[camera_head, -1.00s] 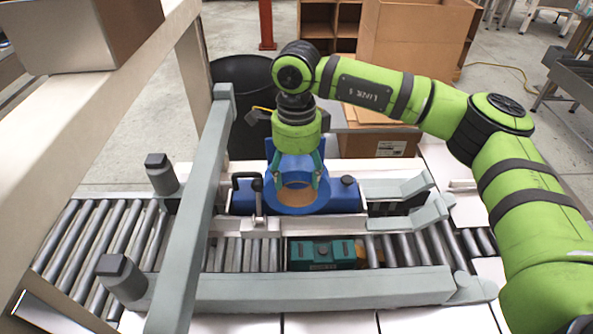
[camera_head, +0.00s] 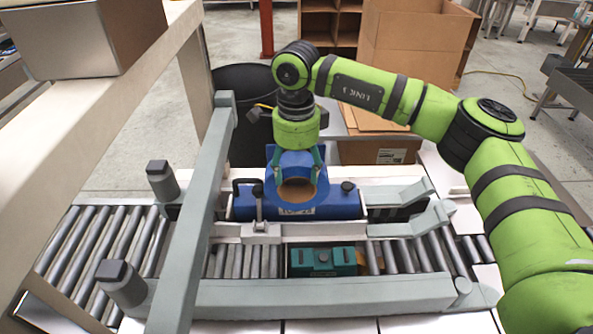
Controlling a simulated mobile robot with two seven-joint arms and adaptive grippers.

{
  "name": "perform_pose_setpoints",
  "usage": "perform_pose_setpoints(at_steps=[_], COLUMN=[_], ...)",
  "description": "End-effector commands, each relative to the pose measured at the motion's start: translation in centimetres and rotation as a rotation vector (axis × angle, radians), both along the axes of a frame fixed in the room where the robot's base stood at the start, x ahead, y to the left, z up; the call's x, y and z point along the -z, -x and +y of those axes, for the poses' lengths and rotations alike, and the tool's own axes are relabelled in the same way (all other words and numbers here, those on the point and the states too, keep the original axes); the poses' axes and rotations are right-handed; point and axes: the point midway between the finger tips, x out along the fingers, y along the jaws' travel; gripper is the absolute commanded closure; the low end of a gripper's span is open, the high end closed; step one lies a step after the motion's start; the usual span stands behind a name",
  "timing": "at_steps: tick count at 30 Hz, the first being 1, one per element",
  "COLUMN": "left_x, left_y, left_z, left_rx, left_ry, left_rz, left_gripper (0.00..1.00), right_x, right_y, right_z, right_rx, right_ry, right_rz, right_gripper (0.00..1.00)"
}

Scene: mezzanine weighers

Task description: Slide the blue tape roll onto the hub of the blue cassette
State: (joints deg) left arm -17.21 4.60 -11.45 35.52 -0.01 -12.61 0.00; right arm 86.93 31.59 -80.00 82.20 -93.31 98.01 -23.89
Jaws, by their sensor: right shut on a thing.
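The blue tape roll (camera_head: 296,163), a blue ring with a brown core, is gripped by my right gripper (camera_head: 296,178), one finger on each side. The roll is in front of and over the middle of the blue cassette (camera_head: 341,206), which lies in a pale holder beyond the near rollers. The cassette's hub is hidden, and I cannot tell whether the roll touches the cassette. A pale label on the cassette shows just below the roll. My left gripper is not in view.
A teal cassette (camera_head: 308,262) sits on the near roller conveyor (camera_head: 240,262). A clamp with a black handle (camera_head: 257,200) stands at the cassette's left. A grey diagonal beam (camera_head: 199,205) crosses at left. Grey guide rails (camera_head: 405,192) lie at right.

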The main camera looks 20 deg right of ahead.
Motion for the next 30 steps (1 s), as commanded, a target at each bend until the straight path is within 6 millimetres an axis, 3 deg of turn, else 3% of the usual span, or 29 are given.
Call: perform_pose_setpoints(at_steps=[30], left_x=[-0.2], left_y=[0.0], left_z=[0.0], left_rx=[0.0], left_ry=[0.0], left_rz=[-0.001], left_gripper=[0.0], right_x=[0.3], right_y=[-3.7], right_z=[-1.2], right_rx=[0.004], right_ry=[0.002], right_rz=[0.007], right_gripper=[0.93])
